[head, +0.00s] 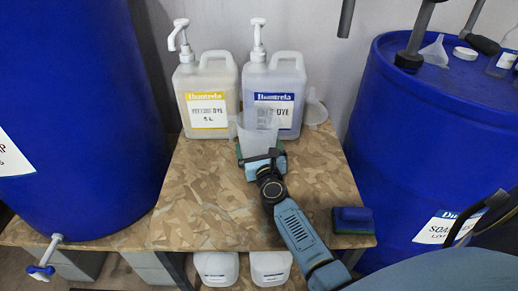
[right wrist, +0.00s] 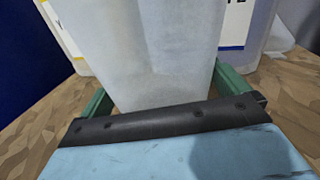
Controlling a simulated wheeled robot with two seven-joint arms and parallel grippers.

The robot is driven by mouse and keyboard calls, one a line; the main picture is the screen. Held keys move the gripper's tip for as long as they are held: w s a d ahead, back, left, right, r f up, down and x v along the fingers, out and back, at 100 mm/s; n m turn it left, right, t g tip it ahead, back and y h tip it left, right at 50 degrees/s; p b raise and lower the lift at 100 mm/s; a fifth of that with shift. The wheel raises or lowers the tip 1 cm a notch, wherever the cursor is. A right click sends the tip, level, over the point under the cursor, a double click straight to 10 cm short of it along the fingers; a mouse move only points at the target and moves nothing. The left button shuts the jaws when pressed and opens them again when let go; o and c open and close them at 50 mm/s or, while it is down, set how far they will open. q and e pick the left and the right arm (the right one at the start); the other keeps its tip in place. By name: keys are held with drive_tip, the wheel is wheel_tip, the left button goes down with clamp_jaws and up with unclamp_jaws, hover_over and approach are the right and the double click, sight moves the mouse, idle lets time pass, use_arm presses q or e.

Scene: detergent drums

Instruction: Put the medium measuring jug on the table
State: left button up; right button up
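A translucent measuring jug (head: 257,139) is at the back middle of the wooden-topped table (head: 210,190), in front of two dye canisters. My right gripper (head: 261,157) is low behind it on the near side, with a green finger on each side of the jug. In the right wrist view the jug (right wrist: 150,50) fills the space between the fingers (right wrist: 165,90), which appear to touch its sides. The jug looks upright. Its base is hidden by the gripper, so I cannot tell whether it touches the table. My left gripper is not in view.
A yellow-labelled canister (head: 208,95) and a blue-labelled canister (head: 273,90) stand at the back. A funnel (head: 315,108) is beside them. A blue and green sponge (head: 352,220) lies at the right edge. Blue drums (head: 80,110) and (head: 430,130) flank the table. The left front tabletop is clear.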

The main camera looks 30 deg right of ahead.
drive_tip(key=p+v, duration=0.1)
drive_tip(key=v, duration=0.3)
drive_tip(key=shift+s+a+r, duration=0.1)
drive_tip(key=shift+s, duration=0.25)
drive_tip(key=v, duration=0.6)
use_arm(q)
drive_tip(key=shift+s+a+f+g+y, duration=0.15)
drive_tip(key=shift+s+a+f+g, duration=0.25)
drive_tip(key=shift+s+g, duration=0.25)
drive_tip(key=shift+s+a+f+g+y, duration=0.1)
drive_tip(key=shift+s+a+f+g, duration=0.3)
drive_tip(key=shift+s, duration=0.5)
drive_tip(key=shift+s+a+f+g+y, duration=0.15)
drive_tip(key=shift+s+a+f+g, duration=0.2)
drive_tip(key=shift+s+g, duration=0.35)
use_arm(e)
drive_tip(key=shift+s+a, duration=0.25)
drive_tip(key=shift+s, duration=0.35)
